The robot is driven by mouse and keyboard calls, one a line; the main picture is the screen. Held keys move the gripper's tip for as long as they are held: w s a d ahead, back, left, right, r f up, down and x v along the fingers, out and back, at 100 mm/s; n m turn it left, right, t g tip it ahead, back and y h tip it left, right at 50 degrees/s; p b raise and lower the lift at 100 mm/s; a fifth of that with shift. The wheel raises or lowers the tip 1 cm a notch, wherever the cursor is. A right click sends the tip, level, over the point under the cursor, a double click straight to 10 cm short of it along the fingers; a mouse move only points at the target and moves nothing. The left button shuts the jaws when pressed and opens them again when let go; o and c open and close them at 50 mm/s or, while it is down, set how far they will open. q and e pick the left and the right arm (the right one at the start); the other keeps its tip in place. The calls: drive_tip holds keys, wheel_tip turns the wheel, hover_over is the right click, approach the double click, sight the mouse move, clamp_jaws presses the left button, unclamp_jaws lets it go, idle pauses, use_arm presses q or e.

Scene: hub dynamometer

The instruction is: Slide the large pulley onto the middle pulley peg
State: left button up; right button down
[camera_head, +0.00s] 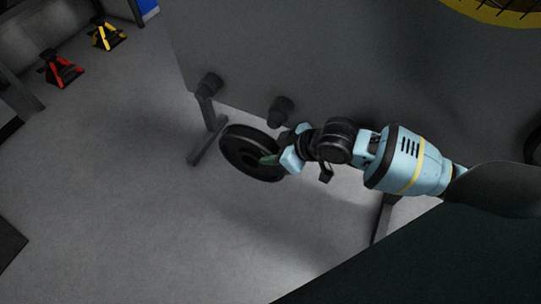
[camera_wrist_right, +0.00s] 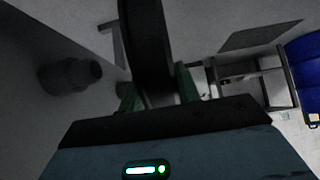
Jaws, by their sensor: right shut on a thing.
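The large pulley (camera_head: 237,157) is a dark, thick-rimmed disc held in the air in front of the grey panel. It also shows edge-on in the wrist view (camera_wrist_right: 146,40). My right gripper (camera_head: 271,159) is shut on its right side, with a green fingertip over the disc. In the wrist view the gripper's two green fingers (camera_wrist_right: 158,90) stand either side of it. I cannot tell which peg is the middle one. My left gripper is not in view.
The grey panel (camera_head: 300,55) stands on dark legs (camera_head: 208,150). A red jack stand (camera_head: 62,70) and a yellow one (camera_head: 107,35) are on the floor at the far left. The floor left of the pulley is clear. A dark surface (camera_head: 430,265) fills the lower right.

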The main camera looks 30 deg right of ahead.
drive_tip(key=shift+w+d+r+b, duration=0.15)
drive_tip(key=shift+w+d+b, duration=1.15)
drive_tip(key=shift+d+b, duration=0.15)
drive_tip(key=shift+w+d, duration=0.1)
drive_tip(key=shift+d, duration=0.1)
drive_tip(key=shift+r, duration=0.1)
drive_tip(key=shift+p, duration=0.4)
drive_tip(key=shift+w+d, duration=0.25)
drive_tip(key=shift+d, duration=0.1)
idle(0.4)
drive_tip(key=shift+w+d+b, duration=0.3)
drive_tip(key=shift+w+d, duration=0.3)
drive_tip(key=shift+d, duration=0.2)
drive_tip(key=shift+w+d, duration=0.2)
idle(0.4)
drive_tip(key=shift+w+d+b, duration=0.4)
drive_tip(key=shift+w+d, duration=0.25)
drive_tip(key=shift+d, duration=0.2)
